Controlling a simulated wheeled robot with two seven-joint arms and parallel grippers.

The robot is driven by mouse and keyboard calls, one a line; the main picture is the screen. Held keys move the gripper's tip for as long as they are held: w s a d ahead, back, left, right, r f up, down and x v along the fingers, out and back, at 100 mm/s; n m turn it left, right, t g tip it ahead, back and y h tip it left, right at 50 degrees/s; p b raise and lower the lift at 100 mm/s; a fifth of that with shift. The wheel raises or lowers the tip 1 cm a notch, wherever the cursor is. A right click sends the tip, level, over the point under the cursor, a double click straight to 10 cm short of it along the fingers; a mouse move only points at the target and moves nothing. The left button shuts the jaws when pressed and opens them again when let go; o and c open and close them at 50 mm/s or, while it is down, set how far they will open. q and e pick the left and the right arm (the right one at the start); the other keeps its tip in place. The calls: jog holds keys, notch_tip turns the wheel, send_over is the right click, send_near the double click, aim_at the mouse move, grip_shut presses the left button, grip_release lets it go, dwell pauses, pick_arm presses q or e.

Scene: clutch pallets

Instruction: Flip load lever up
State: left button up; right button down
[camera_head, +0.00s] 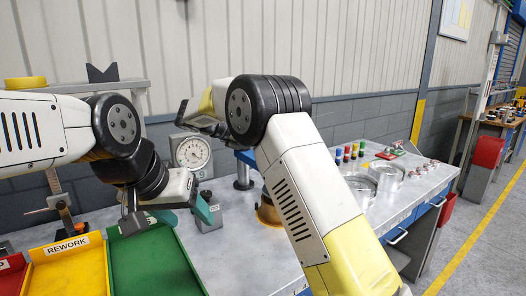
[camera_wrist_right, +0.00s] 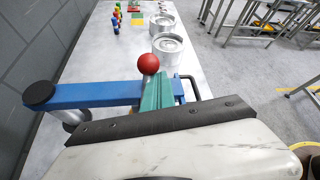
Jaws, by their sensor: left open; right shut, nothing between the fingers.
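A red ball knob (camera_wrist_right: 148,64) stands just beyond my right fingertips in the right wrist view, by a blue arm (camera_wrist_right: 95,95). I cannot tell which of these is the load lever. My left gripper (camera_head: 167,213) is open and empty above the green tray's back edge.
A dial gauge (camera_head: 192,152) stands on the grey bench (camera_head: 245,250). Green (camera_head: 155,265) and yellow REWORK (camera_head: 70,270) trays lie at the front left, a red one beside them. Metal cylinders (camera_head: 386,178) and coloured pegs (camera_head: 346,153) stand right. My right arm hides the mid-bench.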

jog(key=shift+w+a+r, duration=0.2)
jog(key=shift+w+a, duration=0.35)
jog(key=shift+w, duration=0.2)
jog(key=shift+w+a+r, duration=0.1)
jog(key=shift+a, duration=0.1)
jog(key=v, duration=0.7)
jog(key=shift+s, duration=0.25)
